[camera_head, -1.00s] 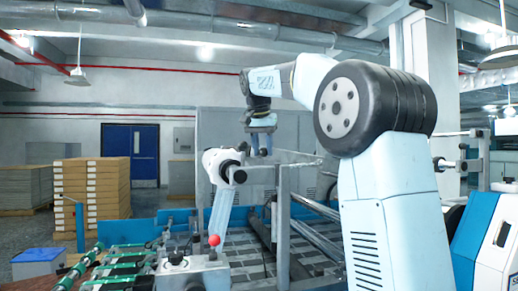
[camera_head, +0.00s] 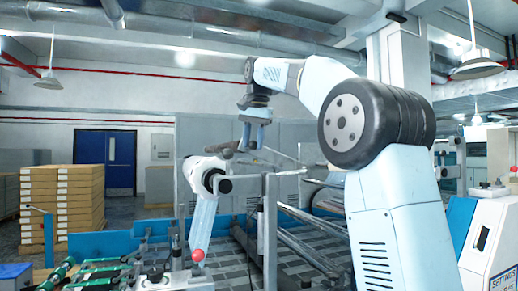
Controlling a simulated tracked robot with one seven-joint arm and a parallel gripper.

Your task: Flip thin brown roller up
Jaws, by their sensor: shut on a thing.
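My gripper (camera_head: 254,146) hangs fingers-down from my raised arm, above the middle of the laminating machine. It is shut on a thin roller (camera_head: 276,156) near the top of a grey upright post. The roller looks like a slim bar running to the right, and its brown colour cannot be made out at this distance. The fingertips hide where it is gripped.
Long metal rollers (camera_head: 300,245) slope at centre. A white-and-blue control cabinet (camera_head: 490,240) stands right.

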